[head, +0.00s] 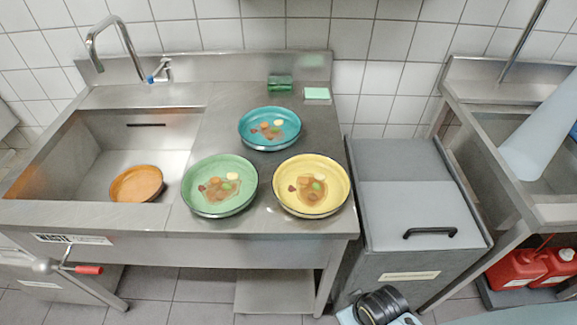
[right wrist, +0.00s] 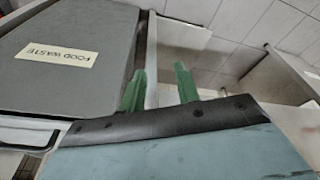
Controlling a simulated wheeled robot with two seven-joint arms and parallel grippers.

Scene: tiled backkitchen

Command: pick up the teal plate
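The teal plate (head: 270,128) sits upright on the steel counter, towards the back, with food scraps in it. A green plate (head: 219,185) stands in front of it to the left and a yellow plate (head: 311,185) in front to the right, both with scraps. My right gripper (right wrist: 160,72) shows in the right wrist view with its two green fingers apart and nothing between them. It is near the grey food waste bin (right wrist: 65,50), away from the plates. The teal plate is not in the right wrist view. My left gripper is not in view.
An orange plate (head: 137,184) lies in the left sink basin (head: 95,165) below the tap. A green sponge block (head: 280,83) and a pale green pad (head: 317,93) are behind the teal plate. The bin (head: 415,215) stands right of the counter; red jugs (head: 515,270) are low at right.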

